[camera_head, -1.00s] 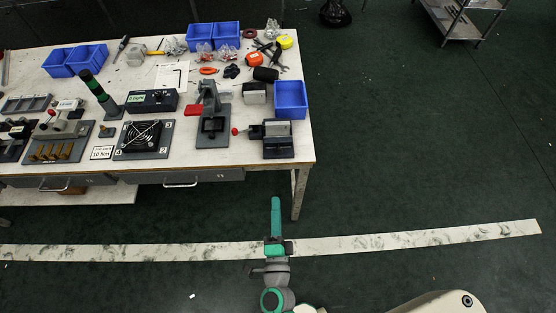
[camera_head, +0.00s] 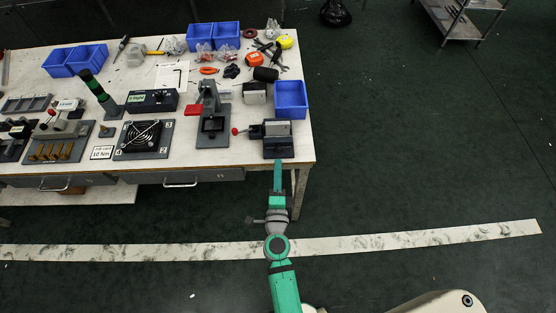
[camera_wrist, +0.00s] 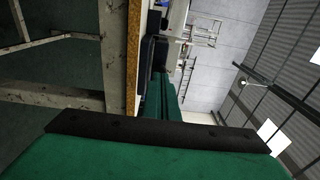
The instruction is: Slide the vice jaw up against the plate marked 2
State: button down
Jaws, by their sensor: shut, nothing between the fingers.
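A 2 is legible on the grey base plate of the fan fixture (camera_head: 145,139), further left. My green gripper (camera_head: 278,166) is shut and empty at the table's front edge, just in front of the vice. In the wrist view my gripper (camera_wrist: 165,95) points past the table edge; a dark shape beside it may be the vice.
The table (camera_head: 225,150) has a drawer below its front edge and a leg at the right corner. A grey press (camera_head: 211,122) stands left of the vice and a blue bin (camera_head: 291,98) behind it.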

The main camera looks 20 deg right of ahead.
aim_at(277, 152)
jog(key=shift+x, duration=1.55)
jog(key=shift+x, duration=1.75)
jog(key=shift+a, duration=0.1)
jog(key=shift+s+a, duration=0.15)
jog(key=v, duration=1.4)
